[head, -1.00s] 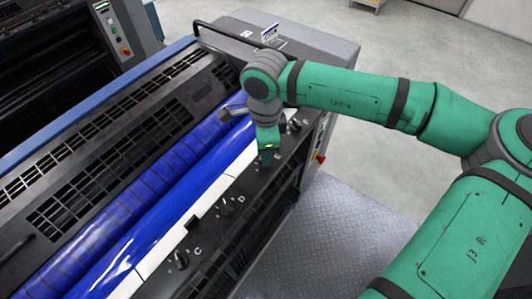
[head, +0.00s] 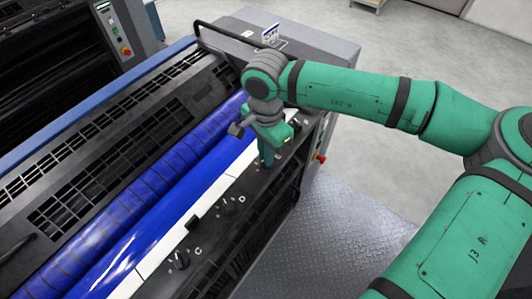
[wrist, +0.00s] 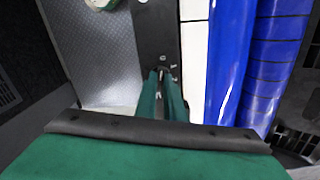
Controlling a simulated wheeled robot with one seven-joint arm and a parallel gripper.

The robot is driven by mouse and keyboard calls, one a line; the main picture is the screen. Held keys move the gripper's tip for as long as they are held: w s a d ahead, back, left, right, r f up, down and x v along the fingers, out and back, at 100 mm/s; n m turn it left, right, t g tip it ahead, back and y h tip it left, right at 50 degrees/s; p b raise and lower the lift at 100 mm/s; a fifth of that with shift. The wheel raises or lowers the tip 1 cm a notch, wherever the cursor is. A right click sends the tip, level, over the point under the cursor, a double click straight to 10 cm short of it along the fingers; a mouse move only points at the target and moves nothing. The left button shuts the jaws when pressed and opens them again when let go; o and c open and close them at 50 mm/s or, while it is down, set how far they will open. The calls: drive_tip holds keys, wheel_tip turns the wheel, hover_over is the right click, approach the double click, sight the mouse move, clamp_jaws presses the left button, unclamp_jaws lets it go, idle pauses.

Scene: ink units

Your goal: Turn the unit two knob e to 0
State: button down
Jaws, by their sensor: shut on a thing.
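My gripper (head: 267,160) points down onto the black control strip (head: 209,238) beside the blue roller, at the spot past knob D, where knob e sits. The knob itself is hidden by the fingers in the head view. In the wrist view my gripper (wrist: 164,82) has its two green fingers close together, shut on the small dark knob e (wrist: 173,69) between their tips. Its pointer and scale cannot be read.
Knob D (head: 225,207) and knob C (head: 181,260) stand on the same strip, nearer me. Another knob (head: 295,125) is just beyond my gripper. The blue roller (head: 150,235) runs alongside. A metal floor plate (head: 335,225) lies to the right.

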idle(0.3)
drive_tip(key=c, duration=1.9)
unclamp_jaws()
drive_tip(key=shift+o, duration=0.2)
drive_tip(key=shift+r, duration=0.15)
wheel_tip(320, 180, up, 11)
drive_tip(key=shift+f, duration=0.2)
